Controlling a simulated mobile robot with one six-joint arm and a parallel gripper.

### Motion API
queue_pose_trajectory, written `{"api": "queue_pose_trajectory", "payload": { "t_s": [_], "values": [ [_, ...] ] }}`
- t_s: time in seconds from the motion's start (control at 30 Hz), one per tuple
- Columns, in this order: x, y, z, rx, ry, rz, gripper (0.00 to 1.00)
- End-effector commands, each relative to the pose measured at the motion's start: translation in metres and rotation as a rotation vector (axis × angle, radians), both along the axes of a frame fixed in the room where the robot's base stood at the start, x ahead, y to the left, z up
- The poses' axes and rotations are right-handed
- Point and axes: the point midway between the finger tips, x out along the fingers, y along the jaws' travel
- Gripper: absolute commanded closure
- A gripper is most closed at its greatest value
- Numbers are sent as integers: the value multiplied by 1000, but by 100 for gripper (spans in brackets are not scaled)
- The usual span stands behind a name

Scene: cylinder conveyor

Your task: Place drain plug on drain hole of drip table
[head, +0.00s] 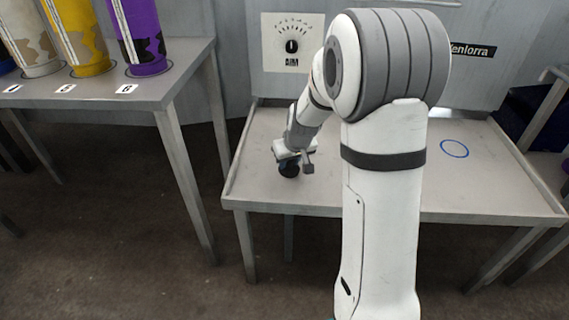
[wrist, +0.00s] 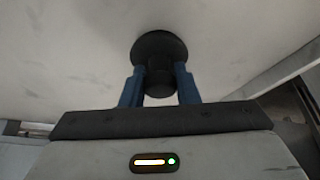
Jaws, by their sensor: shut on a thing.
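The drain plug (wrist: 160,52) is a dark, round, flanged piece with a narrower stem. My gripper (wrist: 159,84) is shut on its stem, with one blue finger on each side in the wrist view. In the head view the dark plug (head: 289,169) shows below my gripper (head: 294,158), over the left part of the drip table (head: 260,185). I cannot tell whether the plug touches the tabletop.
A blue ring (head: 454,148) is marked on the table's right part. Raised rims edge the table. A dial panel (head: 292,43) is on the wall behind. Another table (head: 110,92) at left holds coloured cylinders, including a yellow one (head: 82,38) and a purple one (head: 139,35).

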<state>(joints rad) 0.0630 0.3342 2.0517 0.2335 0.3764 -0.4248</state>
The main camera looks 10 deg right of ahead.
Motion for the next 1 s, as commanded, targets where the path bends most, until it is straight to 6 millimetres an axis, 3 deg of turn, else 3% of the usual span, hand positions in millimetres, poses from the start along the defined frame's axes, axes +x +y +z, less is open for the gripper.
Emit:
{"api": "queue_pose_trajectory", "payload": {
  "t_s": [0.2,0.23,0.47,0.77,1.0],
  "values": [
    [0,0,-4,0,0,0,100],
    [0,0,-3,0,0,-1,70],
    [0,-1,-3,0,1,-1,52],
    [0,-1,0,-1,0,-1,50],
    [-12,-3,37,-1,-3,-2,50]
  ]
}}
